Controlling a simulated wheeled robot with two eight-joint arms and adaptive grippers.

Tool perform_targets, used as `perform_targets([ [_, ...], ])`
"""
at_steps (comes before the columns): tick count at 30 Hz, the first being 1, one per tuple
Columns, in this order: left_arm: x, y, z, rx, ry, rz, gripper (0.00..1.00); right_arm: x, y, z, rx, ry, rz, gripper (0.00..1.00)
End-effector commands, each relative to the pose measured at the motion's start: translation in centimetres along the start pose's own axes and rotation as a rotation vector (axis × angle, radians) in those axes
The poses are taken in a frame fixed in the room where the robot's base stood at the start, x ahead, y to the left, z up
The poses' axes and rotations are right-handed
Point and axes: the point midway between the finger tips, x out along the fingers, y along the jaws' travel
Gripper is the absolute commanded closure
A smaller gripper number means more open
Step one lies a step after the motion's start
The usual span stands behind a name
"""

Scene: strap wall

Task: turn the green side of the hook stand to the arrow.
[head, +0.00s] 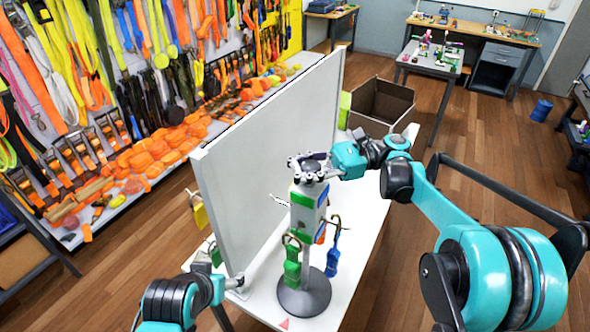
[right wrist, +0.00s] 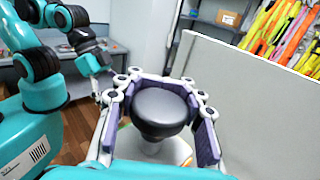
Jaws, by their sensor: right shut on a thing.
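The hook stand (head: 308,215) is upright on the white table, on a round dark base (head: 304,294). Its block shows green bands on the face toward the front left and blue on the face to the right. A green padlock (head: 292,270) and a blue padlock (head: 333,260) hang from it; an orange item is partly hidden. A small reddish arrow mark (head: 284,324) lies at the table's front edge. My right gripper (head: 312,168) is shut around the stand's top; the right wrist view shows its fingers around the dark knob (right wrist: 162,108).
A tall white panel (head: 265,150) stands on the table just left of the stand. A yellow padlock (head: 198,212) shows by its left edge. A cardboard box (head: 382,102) is behind. The table right of the stand looks clear.

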Motion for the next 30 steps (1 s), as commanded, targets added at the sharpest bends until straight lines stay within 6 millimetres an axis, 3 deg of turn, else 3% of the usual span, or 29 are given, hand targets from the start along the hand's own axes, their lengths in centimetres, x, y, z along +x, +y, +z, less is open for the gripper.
perform_targets([
  [1,0.0,0.0,0.0,0.000,0.000,0.000,0.31,0.0,0.0,0.0,0.000,0.001,0.000,1.00],
  [2,0.0,0.0,0.0,0.000,0.000,0.000,0.31,0.0,0.0,0.0,0.000,0.001,0.000,0.66],
  [5,0.0,0.0,0.0,0.000,0.000,0.000,0.31,0.0,0.0,0.0,0.000,0.001,-0.001,0.42],
  [17,0.0,0.0,0.0,0.000,0.000,0.000,0.31,0.0,0.0,0.8,0.000,0.000,-0.001,0.42],
  [30,0.0,0.0,0.0,0.000,0.000,0.000,0.31,0.0,0.0,8.7,0.000,0.001,-0.001,0.42],
])
